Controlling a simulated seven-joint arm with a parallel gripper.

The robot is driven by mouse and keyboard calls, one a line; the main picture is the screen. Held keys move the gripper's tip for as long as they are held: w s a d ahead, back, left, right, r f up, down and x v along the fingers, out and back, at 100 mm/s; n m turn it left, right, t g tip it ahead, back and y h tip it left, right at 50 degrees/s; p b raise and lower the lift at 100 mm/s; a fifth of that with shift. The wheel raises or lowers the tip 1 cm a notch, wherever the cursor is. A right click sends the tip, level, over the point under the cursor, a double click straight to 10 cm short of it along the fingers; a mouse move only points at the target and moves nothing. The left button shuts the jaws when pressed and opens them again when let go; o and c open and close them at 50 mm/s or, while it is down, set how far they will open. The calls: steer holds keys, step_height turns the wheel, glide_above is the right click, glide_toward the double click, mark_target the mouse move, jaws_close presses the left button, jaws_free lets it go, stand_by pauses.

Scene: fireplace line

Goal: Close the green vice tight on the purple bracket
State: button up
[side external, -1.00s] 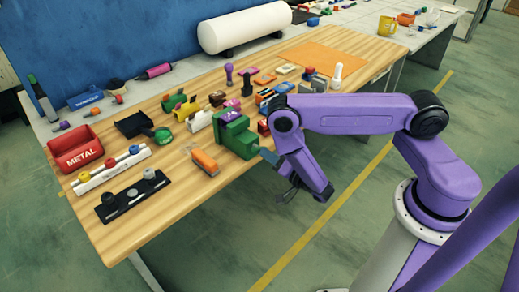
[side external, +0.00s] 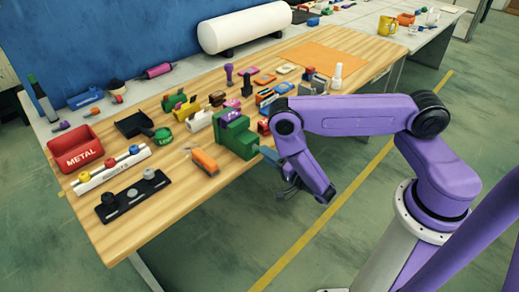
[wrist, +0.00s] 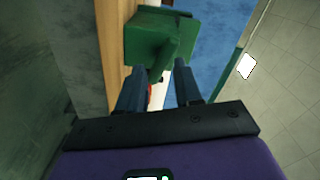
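The green vice (side external: 236,140) stands at the near edge of the wooden bench in the side view. It also fills the top middle of the wrist view (wrist: 160,38). The purple bracket (side external: 230,116) shows as a small patch at the top of the vice. I cannot tell how tightly the jaws sit on it, and it does not show in the wrist view. My gripper (side external: 267,153) is at the vice's front side, beyond the bench edge. In the wrist view its dark blue fingers (wrist: 161,72) are apart, with a green part of the vice between them. Contact is unclear.
An orange-handled tool (side external: 205,161) lies left of the vice. A black rack (side external: 132,196), a white rack (side external: 110,168) and a red METAL bin (side external: 75,148) stand further left. Several small coloured items crowd the bench behind the vice. The floor in front is clear.

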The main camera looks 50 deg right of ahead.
steer(key=shift+s+r, duration=0.1)
steer(key=shift+s, duration=2.6)
steer(key=shift+s, duration=3.6)
steer(key=s+a+f+n+g, duration=0.1)
steer(key=s+a+f+g, duration=0.15)
steer(key=a+g, duration=0.25)
steer(key=s+a+f+n+g, duration=0.1)
steer(key=s+a+f+g, duration=0.15)
steer(key=a+g, duration=0.25)
steer(key=s+a+r+n+g+y, duration=0.3)
steer(key=s+a+r+n+g, duration=0.3)
steer(key=s+a+r+n, duration=0.15)
steer(key=s+d+r+n+g, duration=0.2)
steer(key=d+r+n+g, duration=0.15)
steer(key=r+n, duration=0.65)
steer(key=d+r+n+t+h, duration=0.1)
steer(key=d+r+n+h, duration=0.1)
steer(key=d+r+n, duration=0.5)
steer(key=d+r, duration=0.2)
steer(key=d, duration=0.2)
steer(key=shift+w+d+t+h, duration=0.15)
steer(key=shift+d+t+h, duration=0.15)
steer(key=shift+d+t, duration=0.1)
